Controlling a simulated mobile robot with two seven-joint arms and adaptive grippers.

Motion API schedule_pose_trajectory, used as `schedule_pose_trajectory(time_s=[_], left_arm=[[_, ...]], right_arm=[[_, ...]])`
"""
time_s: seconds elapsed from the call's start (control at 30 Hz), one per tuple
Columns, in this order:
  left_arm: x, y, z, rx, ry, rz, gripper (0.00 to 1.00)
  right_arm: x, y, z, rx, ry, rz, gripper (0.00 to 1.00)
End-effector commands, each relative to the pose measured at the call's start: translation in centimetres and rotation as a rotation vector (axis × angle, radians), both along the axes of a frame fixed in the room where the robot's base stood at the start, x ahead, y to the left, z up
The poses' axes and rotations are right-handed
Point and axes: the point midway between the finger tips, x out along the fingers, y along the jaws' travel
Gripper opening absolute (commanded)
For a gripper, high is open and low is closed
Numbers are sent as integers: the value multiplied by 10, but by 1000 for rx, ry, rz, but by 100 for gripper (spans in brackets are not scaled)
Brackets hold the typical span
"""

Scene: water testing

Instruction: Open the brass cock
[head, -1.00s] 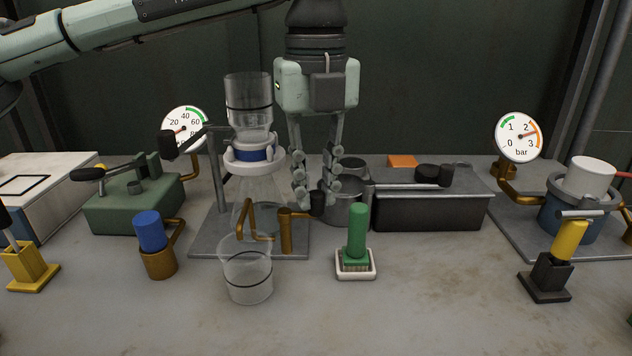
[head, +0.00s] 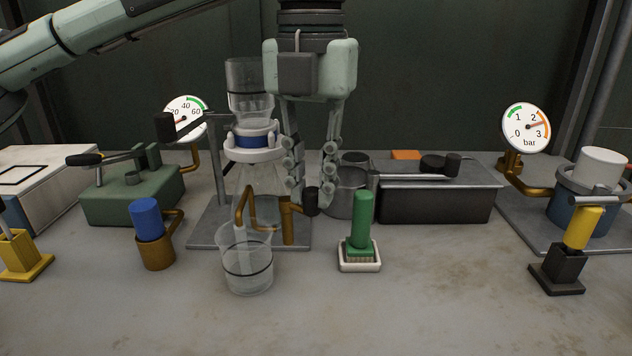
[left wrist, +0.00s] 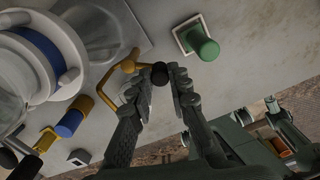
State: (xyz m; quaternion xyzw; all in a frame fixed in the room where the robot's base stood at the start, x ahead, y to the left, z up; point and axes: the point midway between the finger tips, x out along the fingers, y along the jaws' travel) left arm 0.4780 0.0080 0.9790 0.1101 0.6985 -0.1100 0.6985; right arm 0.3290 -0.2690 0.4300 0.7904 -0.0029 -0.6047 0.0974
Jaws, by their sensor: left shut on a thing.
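The brass cock (head: 288,225) stands at the front of the grey stand plate, its bent spout ending over a clear beaker (head: 248,272). Its short lever points right and ends in a black knob (head: 311,203). My left gripper (head: 311,197) reaches down from above and is shut on the black knob, a finger on each side. In the left wrist view the knob (left wrist: 160,73) sits between the fingertips (left wrist: 163,82), with the brass lever running off to the left.
A filter flask (head: 255,175) stands close behind the cock. A blue-capped brass holder (head: 150,235) is at left. The front of the bench is clear.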

Motion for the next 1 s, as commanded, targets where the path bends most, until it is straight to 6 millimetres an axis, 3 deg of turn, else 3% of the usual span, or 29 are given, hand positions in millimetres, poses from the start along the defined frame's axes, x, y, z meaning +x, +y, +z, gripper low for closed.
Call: schedule_pose_trajectory(time_s=[0.4, 1.0], left_arm=[[-8, 8, 0, -2, 1, -267, 0], [-10, 10, 1, 0, -1, -340, 0]], right_arm=[[-1, -1, 18, -10, -6, -1, 72], [-1, -1, 23, -12, -11, -2, 72]])
